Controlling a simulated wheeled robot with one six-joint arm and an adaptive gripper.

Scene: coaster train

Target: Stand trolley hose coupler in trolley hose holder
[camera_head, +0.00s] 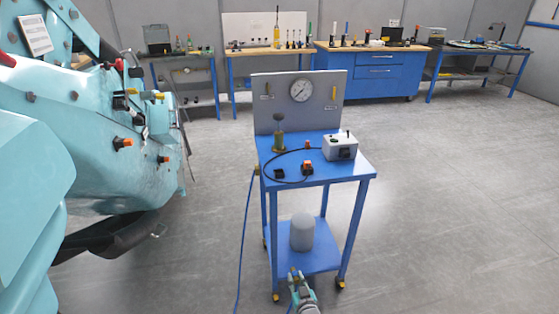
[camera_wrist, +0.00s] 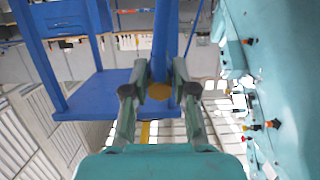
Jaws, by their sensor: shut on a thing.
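My gripper (camera_head: 297,279) is low in front of the blue trolley in the head view. In the wrist view my gripper (camera_wrist: 159,93) has its fingertips on either side of a round brass-coloured piece (camera_wrist: 160,91), which looks like the hose coupler. A blue hose (camera_head: 244,225) hangs from the trolley's left side to the floor; its join to the coupler is hidden. A small black block (camera_head: 279,174) lies near the front left of the trolley top (camera_head: 335,176). I cannot tell whether it is the hose holder.
The trolley top carries a white box (camera_head: 340,146), a brass-based fitting (camera_head: 279,143) and an orange-and-black coupling (camera_head: 307,168) on a looped black hose. A gauge panel (camera_head: 326,112) stands behind. A grey cylinder (camera_head: 302,232) stands on the lower shelf. A teal machine (camera_head: 85,150) fills the left.

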